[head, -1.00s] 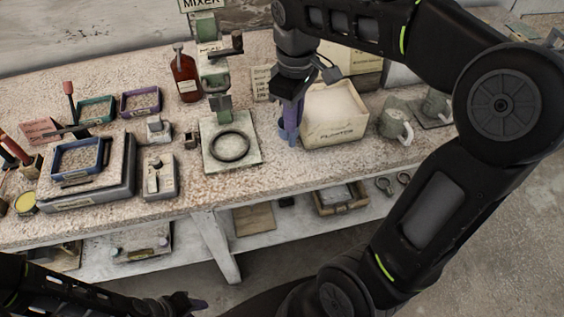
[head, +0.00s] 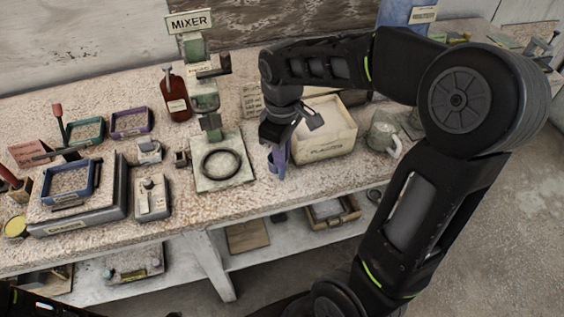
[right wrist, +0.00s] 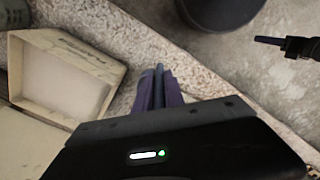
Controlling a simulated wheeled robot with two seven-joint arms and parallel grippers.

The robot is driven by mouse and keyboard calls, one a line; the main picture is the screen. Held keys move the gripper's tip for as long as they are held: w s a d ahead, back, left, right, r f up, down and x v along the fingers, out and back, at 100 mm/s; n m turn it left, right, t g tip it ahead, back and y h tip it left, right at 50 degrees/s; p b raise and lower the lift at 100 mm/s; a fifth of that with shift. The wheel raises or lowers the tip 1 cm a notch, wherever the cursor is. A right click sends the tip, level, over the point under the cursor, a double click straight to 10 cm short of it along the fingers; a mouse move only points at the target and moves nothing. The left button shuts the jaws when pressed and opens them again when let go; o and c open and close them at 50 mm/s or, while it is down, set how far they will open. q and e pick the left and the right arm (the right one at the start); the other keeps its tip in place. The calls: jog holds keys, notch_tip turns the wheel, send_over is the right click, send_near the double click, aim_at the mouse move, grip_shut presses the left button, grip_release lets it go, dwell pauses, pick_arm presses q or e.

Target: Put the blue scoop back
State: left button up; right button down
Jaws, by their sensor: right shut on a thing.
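My right gripper (head: 277,160) has purple fingers pointing down over the bench, just left of the cream plaster bin (head: 318,148). It is shut on the blue scoop (head: 271,164), of which only a small blue part shows beside the fingers. In the right wrist view the fingers (right wrist: 160,92) close around a dark bluish strip, and the rest of the scoop is hidden. Whether the scoop touches the bench I cannot tell.
The mixer stand (head: 222,180) with a dark ring is left of my right gripper. A grey mug (head: 383,135) stands right of the bin. Blue (head: 92,185), teal (head: 70,143) and purple (head: 117,135) trays are at the left. Bench front is mostly clear.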

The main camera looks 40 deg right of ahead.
aim_at(282, 178)
jog(key=shift+f, duration=1.75)
jog(key=shift+f, duration=0.25)
jog(key=c, duration=1.4)
grip_release()
jog(key=shift+r, duration=0.1)
notch_tip(282, 178, up, 12)
jog(key=shift+r, duration=0.2)
